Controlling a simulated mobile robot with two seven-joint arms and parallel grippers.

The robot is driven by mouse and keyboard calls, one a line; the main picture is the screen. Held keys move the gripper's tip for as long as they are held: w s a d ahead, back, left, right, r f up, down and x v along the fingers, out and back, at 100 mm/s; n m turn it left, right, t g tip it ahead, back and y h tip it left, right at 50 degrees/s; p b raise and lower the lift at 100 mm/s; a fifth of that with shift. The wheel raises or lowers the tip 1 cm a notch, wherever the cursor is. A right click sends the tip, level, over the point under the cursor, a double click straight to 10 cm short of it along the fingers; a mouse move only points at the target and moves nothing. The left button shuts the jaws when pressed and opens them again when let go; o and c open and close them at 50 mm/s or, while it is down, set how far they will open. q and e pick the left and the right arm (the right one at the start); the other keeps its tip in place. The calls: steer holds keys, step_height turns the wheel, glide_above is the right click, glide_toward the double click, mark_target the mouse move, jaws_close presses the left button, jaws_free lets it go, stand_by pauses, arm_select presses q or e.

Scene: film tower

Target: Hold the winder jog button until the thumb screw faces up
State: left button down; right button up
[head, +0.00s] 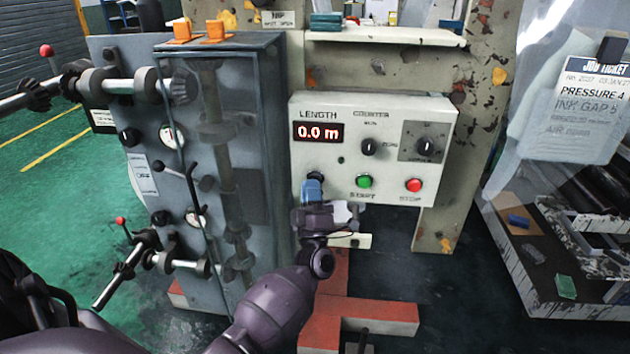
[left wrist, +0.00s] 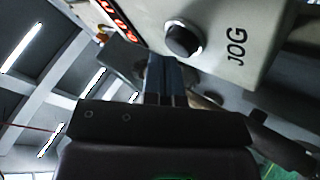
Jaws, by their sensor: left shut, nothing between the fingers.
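The black jog button (left wrist: 183,38) sits on the pale control box, beside the label JOG. In the head view, its dark top (head: 316,176) shows just above my fingers. My left gripper (head: 313,188) is shut and empty, with blue fingertips at the box's lower left corner. In the left wrist view, the shut fingers (left wrist: 166,72) end close beside the button; I cannot tell whether they touch it. An upper shaft (head: 120,86) and a lower shaft (head: 182,264) with collars stick out of the grey cabinet at left. I cannot make out the thumb screw. My right gripper is not in view.
The control box (head: 435,115) shows 0.0 m, with a green button (head: 365,181), a red button (head: 414,185) and two dark knobs. The grey cabinet (head: 265,150) stands close left of my gripper. A red base beam (head: 375,318) lies below. A job ticket hangs at right.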

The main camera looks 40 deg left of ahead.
arm_select(q)
steer(key=shift+w+a, duration=0.25)
steer(key=shift+w, duration=0.1)
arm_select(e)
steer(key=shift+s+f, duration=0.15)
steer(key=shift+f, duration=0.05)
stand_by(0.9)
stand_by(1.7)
arm_select(q)
steer(key=shift+s+d, duration=0.5)
steer(key=shift+s, duration=0.3)
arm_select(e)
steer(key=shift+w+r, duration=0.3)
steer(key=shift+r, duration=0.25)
arm_select(q)
steer(key=s+d, duration=0.1)
steer(key=s+p, duration=0.1)
steer(key=s+d+p, duration=0.1)
steer(key=s, duration=0.1)
steer(key=shift+s+d, duration=0.1)
steer(key=shift+d, duration=0.2)
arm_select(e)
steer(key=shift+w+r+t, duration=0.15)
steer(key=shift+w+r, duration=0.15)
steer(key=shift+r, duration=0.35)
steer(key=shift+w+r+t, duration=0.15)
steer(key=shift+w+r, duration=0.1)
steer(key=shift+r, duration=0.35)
arm_select(q)
steer(key=shift+f, duration=0.1)
